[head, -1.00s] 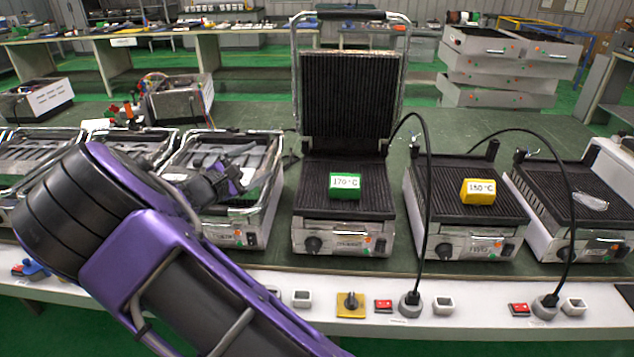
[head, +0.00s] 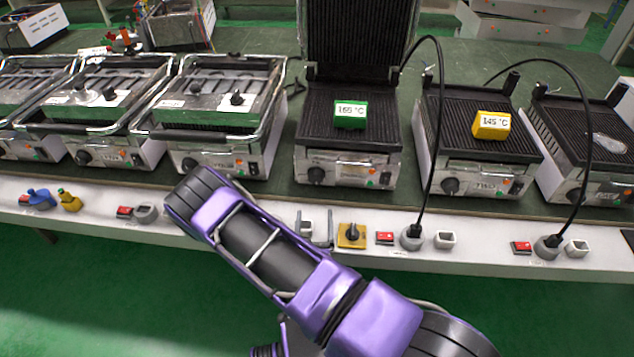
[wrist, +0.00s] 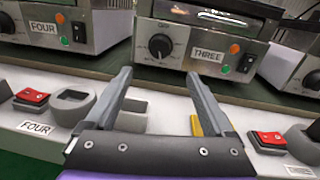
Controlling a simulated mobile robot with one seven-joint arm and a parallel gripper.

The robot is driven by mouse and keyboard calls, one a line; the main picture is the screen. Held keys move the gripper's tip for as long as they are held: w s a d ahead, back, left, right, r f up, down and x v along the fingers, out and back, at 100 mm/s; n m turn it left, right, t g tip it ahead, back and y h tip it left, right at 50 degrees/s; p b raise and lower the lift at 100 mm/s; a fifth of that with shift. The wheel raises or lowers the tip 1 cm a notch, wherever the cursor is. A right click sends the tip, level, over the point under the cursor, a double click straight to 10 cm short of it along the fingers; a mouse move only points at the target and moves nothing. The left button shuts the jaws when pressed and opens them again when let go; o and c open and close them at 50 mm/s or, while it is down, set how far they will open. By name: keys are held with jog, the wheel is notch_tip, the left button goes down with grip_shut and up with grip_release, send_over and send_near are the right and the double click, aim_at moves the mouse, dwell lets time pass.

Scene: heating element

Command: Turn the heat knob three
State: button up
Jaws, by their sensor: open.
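The grill labelled THREE (wrist: 205,45) is centred in the wrist view. Its round black heat knob (wrist: 160,46) is on the front panel, left of the label. In the head view this grill (head: 345,165) has its lid raised, and its knob (head: 316,175) is at the front left. A green block (head: 350,115) reading 165 °C sits on its plate. My gripper (wrist: 158,75) is open and empty, below and in front of the knob, apart from it. In the head view its grey fingers (head: 315,215) are over the white ledge.
Grill FOUR (wrist: 60,32) is to the left. Grill TWO (head: 480,178), with a yellow 145 °C block (head: 491,125), is to the right. A yellow-plated switch (head: 351,235), a red switch (head: 385,238) and a plugged-in socket (head: 412,238) line the ledge. A black cable (head: 435,130) arches above.

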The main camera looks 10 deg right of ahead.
aim_at(316, 180)
jog(key=b+x, duration=0.1)
jog(key=x, duration=1.2)
jog(key=shift+w+d, duration=0.1)
jog(key=shift+w, duration=0.2)
jog(key=shift+c, duration=0.3)
jog(key=c, duration=1.3)
jog(key=shift+s+r+n+p, duration=0.1)
jog(key=shift+n+p, duration=0.4)
jog(key=shift+n, duration=0.7)
jog(key=shift+n+g, duration=0.3)
jog(key=shift+n, duration=0.7)
jog(key=o, duration=1.4)
jog(key=shift+c, duration=0.2)
